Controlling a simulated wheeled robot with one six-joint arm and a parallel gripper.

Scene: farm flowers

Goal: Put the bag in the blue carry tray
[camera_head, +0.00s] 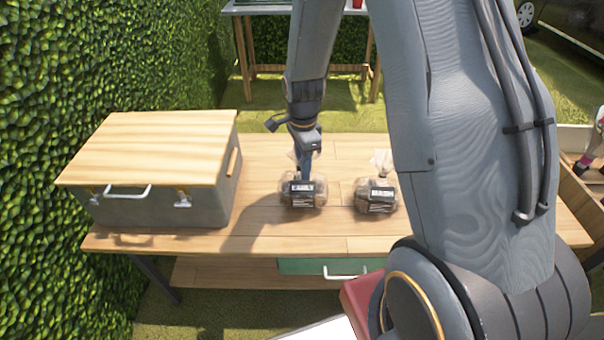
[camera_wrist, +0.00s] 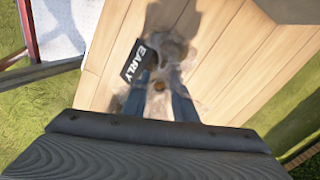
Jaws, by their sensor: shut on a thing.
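A clear bag with dark contents and a black-and-white label (camera_head: 303,194) is at the middle of the wooden table. My gripper (camera_head: 304,166) is above it, shut on its gathered top. In the wrist view, my gripper's two fingers (camera_wrist: 158,86) close on the clear plastic of the bag (camera_wrist: 168,50), and a dark label reading "EARLY" shows beside them. I cannot tell whether the bag touches the table. A second similar bag (camera_head: 376,196) stands to the right, apart from it. I cannot make out a blue carry tray in either view.
A grey box with a wooden lid (camera_head: 150,150) stands on the left of the wooden table (camera_head: 330,228). A hedge (camera_head: 60,80) rises at the left, and another table (camera_head: 270,70) stands behind.

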